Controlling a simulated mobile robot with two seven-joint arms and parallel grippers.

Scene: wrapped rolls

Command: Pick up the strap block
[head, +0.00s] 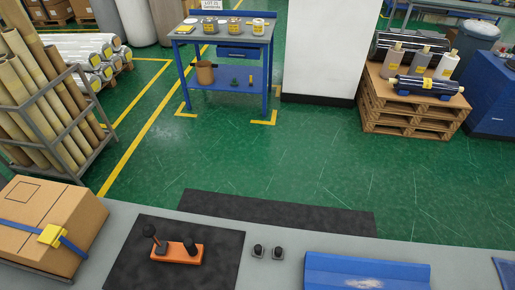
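A cardboard box (33,222) sits at the lower left on the grey worktop, cut off by the left edge. A blue strap (20,227) runs across it. A yellow block (53,235) sits on this strap near the box's front edge; it looks like the strap block. I cannot tell for certain which of the two blocks the task names. Neither of my grippers is in view.
Two small dark pieces (268,252) stand on the grey worktop (273,274) right of the mat. A blue holder (367,272) lies further right. Beyond are a tube rack (62,124), a blue cart (228,74), a pallet stack (410,109) and open green floor (255,153).

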